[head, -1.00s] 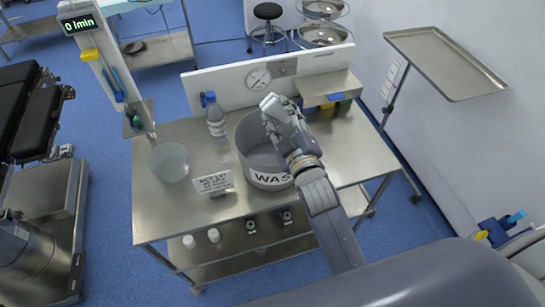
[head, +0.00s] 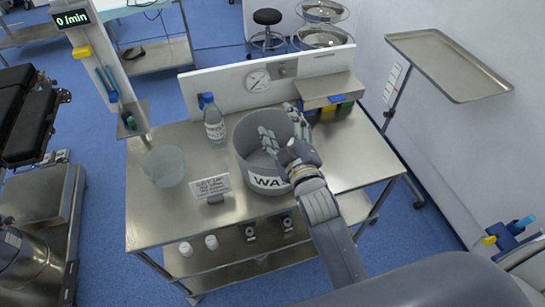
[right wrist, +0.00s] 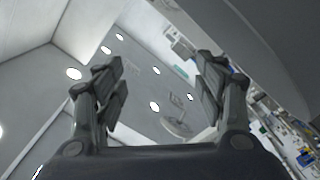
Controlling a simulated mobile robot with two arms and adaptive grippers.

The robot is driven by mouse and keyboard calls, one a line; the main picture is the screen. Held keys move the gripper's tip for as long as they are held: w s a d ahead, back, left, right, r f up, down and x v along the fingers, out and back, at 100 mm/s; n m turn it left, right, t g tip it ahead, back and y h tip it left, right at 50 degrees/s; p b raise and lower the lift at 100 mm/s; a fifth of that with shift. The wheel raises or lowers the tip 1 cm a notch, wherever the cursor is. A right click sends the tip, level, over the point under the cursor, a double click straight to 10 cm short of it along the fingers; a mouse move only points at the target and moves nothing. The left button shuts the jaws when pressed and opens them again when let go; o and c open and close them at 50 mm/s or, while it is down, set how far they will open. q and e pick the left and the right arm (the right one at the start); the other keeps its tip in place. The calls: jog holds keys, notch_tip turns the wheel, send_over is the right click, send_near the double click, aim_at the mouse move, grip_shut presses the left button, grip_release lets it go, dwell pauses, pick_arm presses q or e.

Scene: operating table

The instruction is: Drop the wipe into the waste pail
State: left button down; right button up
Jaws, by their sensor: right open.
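The waste pail (head: 243,150) is a round grey container with a white "WA..." label, standing on the steel table. My right gripper (head: 282,128) is over the pail's opening at its right side, with its fingers spread apart. The right arm covers part of the label and the rim. In the right wrist view the two fingers (right wrist: 160,85) are wide apart with nothing between them. I do not see the wipe in any view; the pail's floor is partly hidden by the gripper. My left gripper is not in view.
On the steel table (head: 150,225) stand a clear tub (head: 164,166), a bottle with a blue cap (head: 213,122) and a small sign (head: 211,186). A shelf box (head: 325,90) is behind the pail. A raised tray (head: 448,65) stands at right.

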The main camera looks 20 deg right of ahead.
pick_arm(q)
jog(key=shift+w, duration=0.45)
pick_arm(e)
jog(key=s, duration=1.2)
jog(key=shift+d, duration=0.2)
